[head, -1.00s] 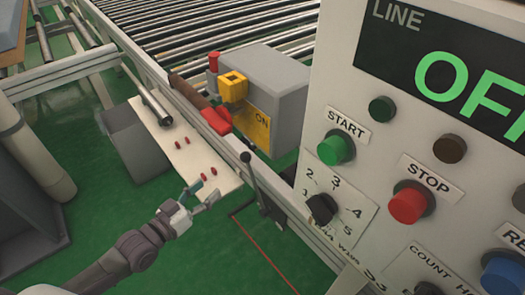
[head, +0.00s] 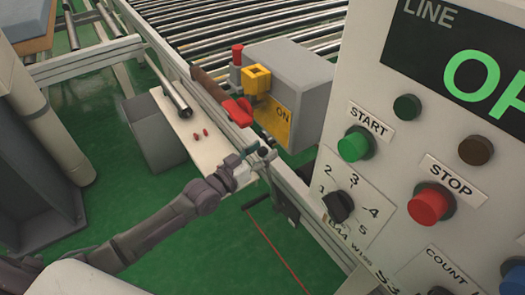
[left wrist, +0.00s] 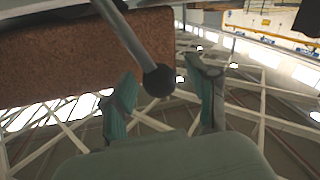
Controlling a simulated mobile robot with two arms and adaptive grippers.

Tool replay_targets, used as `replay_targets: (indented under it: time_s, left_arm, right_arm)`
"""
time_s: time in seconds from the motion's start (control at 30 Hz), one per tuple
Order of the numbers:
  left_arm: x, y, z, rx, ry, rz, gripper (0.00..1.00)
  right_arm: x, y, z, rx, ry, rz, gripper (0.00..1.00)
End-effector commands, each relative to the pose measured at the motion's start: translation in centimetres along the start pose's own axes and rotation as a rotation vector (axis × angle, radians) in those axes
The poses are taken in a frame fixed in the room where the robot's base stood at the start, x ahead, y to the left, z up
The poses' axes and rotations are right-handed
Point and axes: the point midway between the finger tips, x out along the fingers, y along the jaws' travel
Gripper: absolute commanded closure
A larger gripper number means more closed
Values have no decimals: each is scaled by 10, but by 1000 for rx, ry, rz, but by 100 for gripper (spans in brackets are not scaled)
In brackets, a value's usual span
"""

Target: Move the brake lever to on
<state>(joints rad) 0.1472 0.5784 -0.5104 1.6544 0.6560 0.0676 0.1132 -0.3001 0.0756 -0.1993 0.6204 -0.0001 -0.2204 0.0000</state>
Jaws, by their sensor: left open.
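The brake lever is a grey metal rod (left wrist: 128,35) ending in a black ball knob (left wrist: 158,81) in the left wrist view. My left gripper (head: 262,157) is open at the lever beside the conveyor rail. In the left wrist view its two teal-padded fingers (left wrist: 162,76) stand on either side of the knob, with visible gaps to both. In the head view the gripper mostly hides the lever's upper part. The yellow ON plate (head: 281,121) is on the grey box behind. My right gripper is not in view.
The control panel (head: 388,160) with START button (head: 355,145), STOP button (head: 430,204) and a rotary dial (head: 340,206) stands close to the right of the gripper. A white board (head: 208,150) with small red items lies left of the rail. The roller conveyor (head: 215,25) runs behind.

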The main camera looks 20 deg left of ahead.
Motion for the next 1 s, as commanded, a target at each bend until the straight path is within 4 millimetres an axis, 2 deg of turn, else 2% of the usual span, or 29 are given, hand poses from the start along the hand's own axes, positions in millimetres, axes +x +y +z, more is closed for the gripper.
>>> replay_targets:
  time_s: [0.3, 0.67, 1.0]
  left_arm:
    - [3, 0, 1, 0, -1, 0, 41]
    - [2, 0, 0, 0, -1, 0, 100]
    - [2, 2, -1, 7, 1, 0, 100]
  right_arm:
    - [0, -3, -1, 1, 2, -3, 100]
    - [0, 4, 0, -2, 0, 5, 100]
    - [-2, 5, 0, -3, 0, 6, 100]
